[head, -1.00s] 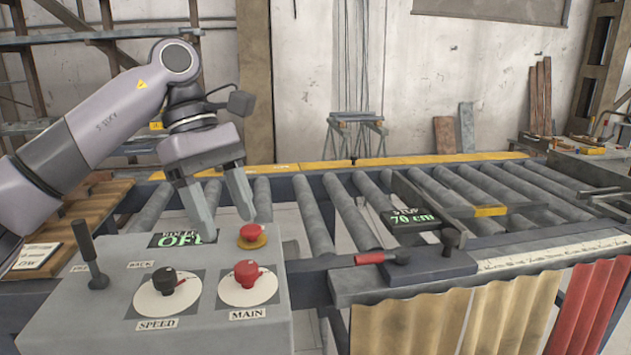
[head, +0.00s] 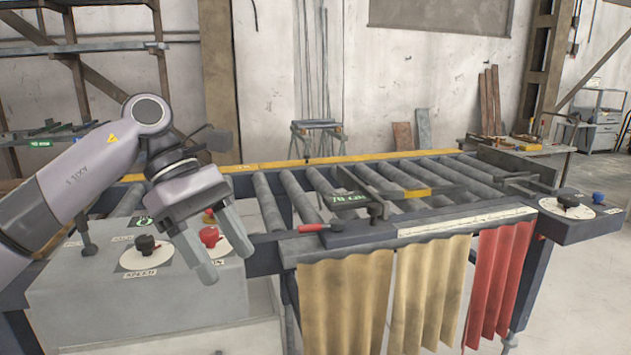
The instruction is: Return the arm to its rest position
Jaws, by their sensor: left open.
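My left arm comes in from the left. Its gripper (head: 225,256) is open and empty, with both fingers pointing down in front of the control box (head: 130,300). The near finger covers part of the box top and the MAIN label. The red MAIN knob (head: 209,236) shows between the fingers. The black SPEED knob (head: 145,244) is left of the fingers. My right gripper is not in view.
Tan and red strip curtains (head: 345,300) hang in front. A small panel with a black knob (head: 568,200) juts out at right. Open floor shows at lower right.

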